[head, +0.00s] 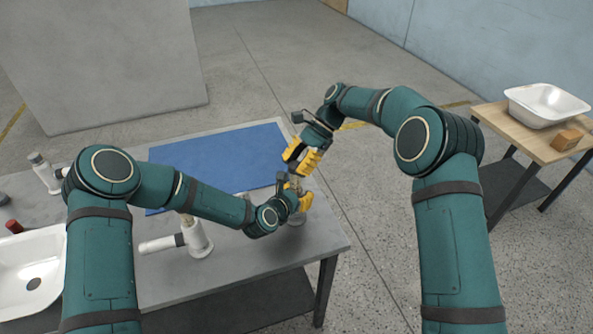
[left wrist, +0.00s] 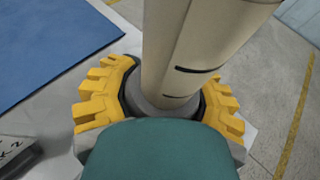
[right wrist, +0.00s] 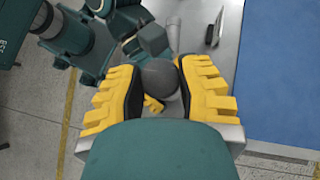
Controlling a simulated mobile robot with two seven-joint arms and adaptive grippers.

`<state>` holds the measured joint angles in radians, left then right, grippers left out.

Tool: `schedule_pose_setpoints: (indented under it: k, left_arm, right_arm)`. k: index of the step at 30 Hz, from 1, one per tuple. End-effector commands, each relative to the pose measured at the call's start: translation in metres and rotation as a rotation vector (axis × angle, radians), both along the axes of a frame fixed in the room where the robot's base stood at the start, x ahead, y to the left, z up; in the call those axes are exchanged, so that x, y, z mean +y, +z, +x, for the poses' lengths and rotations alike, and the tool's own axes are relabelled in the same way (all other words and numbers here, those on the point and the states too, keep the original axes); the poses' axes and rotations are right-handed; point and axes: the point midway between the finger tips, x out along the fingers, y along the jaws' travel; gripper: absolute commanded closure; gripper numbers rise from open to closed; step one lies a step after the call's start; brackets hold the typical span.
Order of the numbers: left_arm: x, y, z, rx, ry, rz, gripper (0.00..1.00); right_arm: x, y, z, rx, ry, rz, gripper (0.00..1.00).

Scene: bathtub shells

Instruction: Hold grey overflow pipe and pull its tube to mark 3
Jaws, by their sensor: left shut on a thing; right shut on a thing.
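The grey overflow pipe (head: 294,184) stands upright near the right end of the grey table. My left gripper (head: 298,201) is shut around its lower part. In the left wrist view its pale tube (left wrist: 195,45) rises out of a dark grey collar between the yellow fingers. Two short dark marks show on the tube, one just above the collar and one higher; their numbers cannot be read. My right gripper (head: 302,158) is above the left one, shut on the top of the tube. In the right wrist view a round dark grey cap (right wrist: 160,77) sits between its fingers.
A blue mat (head: 235,160) covers the table's back. A white branched fitting (head: 196,238) stands to the left, with a white basin (head: 28,265) and a red-capped piece (head: 13,227) farther left. A wooden side table (head: 500,118) holds another basin (head: 546,103) and a block (head: 567,139).

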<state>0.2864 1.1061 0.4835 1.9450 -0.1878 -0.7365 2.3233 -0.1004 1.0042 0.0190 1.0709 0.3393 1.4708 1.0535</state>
Motion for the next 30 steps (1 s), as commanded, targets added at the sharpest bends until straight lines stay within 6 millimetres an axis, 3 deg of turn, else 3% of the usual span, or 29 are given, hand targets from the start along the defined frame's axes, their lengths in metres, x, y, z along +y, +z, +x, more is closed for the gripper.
schedule_pose_setpoints:
  k: [4, 5, 6, 7, 20, 30]
  left_arm:
    - [-0.001, 0.000, 0.000, 0.000, -0.002, -0.001, 0.96]
    - [-0.001, 0.000, 0.000, 0.000, -0.002, -0.001, 0.96]
    - [-0.001, 0.000, 0.000, 0.000, -0.002, -0.001, 0.96]
    - [-0.001, 0.000, 0.000, 0.000, -0.002, -0.001, 0.96]
    - [0.000, 0.000, 0.000, -0.001, -0.001, -0.001, 0.96]
    - [0.000, 0.000, 0.000, -0.001, -0.001, -0.001, 0.96]
  right_arm:
    - [0.002, 0.000, -0.001, 0.002, 0.004, 0.004, 1.00]
    - [0.002, 0.000, -0.001, 0.002, 0.004, 0.004, 0.51]
    - [0.002, 0.000, -0.001, 0.002, 0.004, 0.004, 0.37]
    - [0.002, 0.000, -0.001, 0.002, 0.003, 0.003, 0.30]
    - [-0.004, 0.005, 0.003, 0.001, 0.001, 0.002, 0.30]
    - [-0.038, 0.046, 0.027, -0.002, -0.001, 0.003, 0.30]
